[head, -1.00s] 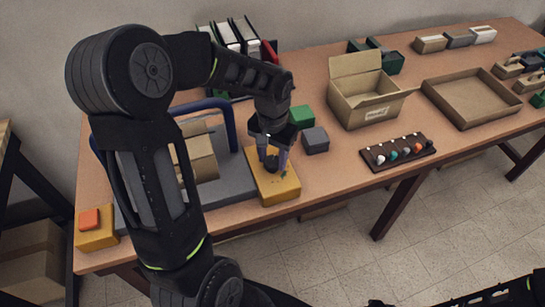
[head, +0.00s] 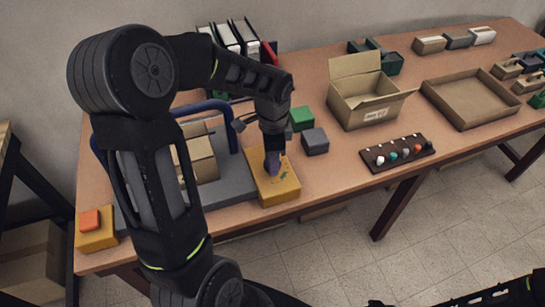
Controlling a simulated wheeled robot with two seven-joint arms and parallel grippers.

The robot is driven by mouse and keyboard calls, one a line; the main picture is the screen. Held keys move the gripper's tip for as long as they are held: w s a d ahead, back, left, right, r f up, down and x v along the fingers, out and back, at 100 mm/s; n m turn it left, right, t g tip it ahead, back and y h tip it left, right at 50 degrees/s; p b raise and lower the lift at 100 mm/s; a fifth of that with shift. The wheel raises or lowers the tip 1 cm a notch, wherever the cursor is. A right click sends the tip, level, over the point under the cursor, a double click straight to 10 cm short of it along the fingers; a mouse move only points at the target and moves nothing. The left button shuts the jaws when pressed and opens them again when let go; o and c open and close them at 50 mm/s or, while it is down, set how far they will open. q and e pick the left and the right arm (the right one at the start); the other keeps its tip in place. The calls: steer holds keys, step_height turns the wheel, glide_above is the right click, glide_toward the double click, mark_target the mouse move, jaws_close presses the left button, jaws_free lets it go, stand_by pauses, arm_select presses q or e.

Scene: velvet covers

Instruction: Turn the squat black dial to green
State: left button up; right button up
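The yellow box (head: 284,190) that carries the dial sits at the table's front edge, left of centre. A small green mark (head: 284,176) shows on its top. My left gripper (head: 272,169) points straight down onto the box top, its fingers seen edge-on, one in front of the other. The black dial is hidden behind the fingers, so its pointing direction and whether the fingers press on it cannot be seen. My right gripper is not in view; only part of that arm shows at the bottom right.
A green block (head: 301,118) and a dark grey block (head: 315,141) stand close right of the gripper. A brown board with several coloured knobs (head: 398,152) lies further right. An orange button on a yellow box (head: 90,220) is at the left. An open carton (head: 366,104) stands behind.

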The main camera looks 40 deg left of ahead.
arm_select(q)
steer(key=m, duration=0.4)
steer(key=shift+r+m+p, duration=0.1)
steer(key=shift+m+p, duration=0.2)
steer(key=shift+p, duration=0.1)
steer(key=m+p, duration=0.1)
steer(key=m, duration=0.3)
steer(key=shift+m, duration=0.4)
steer(key=o, duration=1.4)
step_height(320, 180, up, 8)
steer(key=shift+f+b, duration=0.15)
steer(key=shift+b, duration=0.2)
